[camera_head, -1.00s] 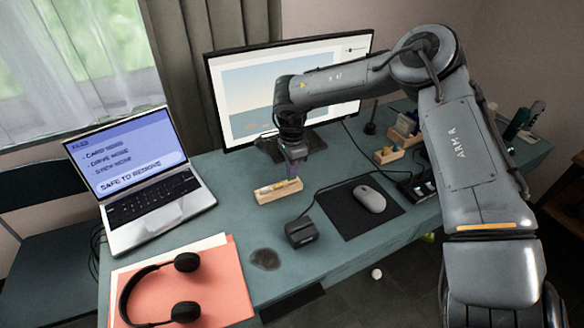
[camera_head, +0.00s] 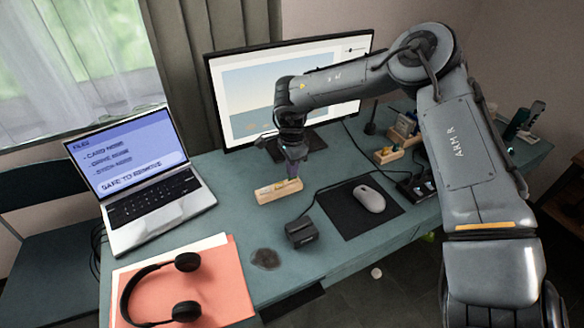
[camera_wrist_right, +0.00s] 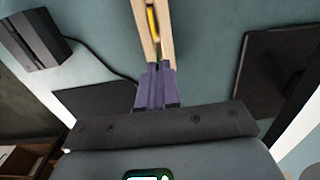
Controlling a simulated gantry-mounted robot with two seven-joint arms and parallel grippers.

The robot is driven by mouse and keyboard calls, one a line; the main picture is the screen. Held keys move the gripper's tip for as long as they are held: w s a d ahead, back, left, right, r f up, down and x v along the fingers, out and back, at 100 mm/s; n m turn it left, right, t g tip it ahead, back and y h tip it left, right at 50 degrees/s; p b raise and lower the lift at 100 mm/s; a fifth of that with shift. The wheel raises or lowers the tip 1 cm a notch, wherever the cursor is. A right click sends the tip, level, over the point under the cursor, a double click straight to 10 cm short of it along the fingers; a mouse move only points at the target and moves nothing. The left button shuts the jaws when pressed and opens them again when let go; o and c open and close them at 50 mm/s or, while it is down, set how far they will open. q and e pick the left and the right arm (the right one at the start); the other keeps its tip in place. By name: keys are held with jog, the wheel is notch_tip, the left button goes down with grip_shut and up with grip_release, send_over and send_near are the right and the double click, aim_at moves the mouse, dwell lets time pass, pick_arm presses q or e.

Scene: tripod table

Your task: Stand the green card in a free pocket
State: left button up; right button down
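A pale wooden holder with a long slot (camera_head: 268,194) lies on the desk in front of the monitor. A yellow item (camera_wrist_right: 152,22) sits in its slot in the right wrist view. My right gripper (camera_head: 293,172) is at the holder's right end, pointing down. In the right wrist view its purple fingers (camera_wrist_right: 158,84) are side by side, almost touching, at the near end of the holder. I see no green card between them; a thin one could be hidden. I cannot pick out the green card for certain in either view. My left gripper is out of view.
A black box-shaped device (camera_head: 301,232) and a mouse (camera_head: 370,198) on a dark mat are near the holder. The laptop (camera_head: 148,190), headphones (camera_head: 185,262) and monitor (camera_head: 335,75) surround it. Another wooden holder (camera_head: 388,155) stands at the right.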

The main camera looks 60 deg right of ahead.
jog(key=shift+f, duration=0.35)
dwell(0.5)
jog(key=shift+f+b, duration=0.8)
jog(key=shift+f, duration=0.3)
jog(key=c, duration=1.3)
grip_release()
notch_tip(320, 180, up, 10)
jog(key=p, duration=0.3)
jog(key=shift+r+p, duration=0.4)
jog(key=shift+r, duration=0.15)
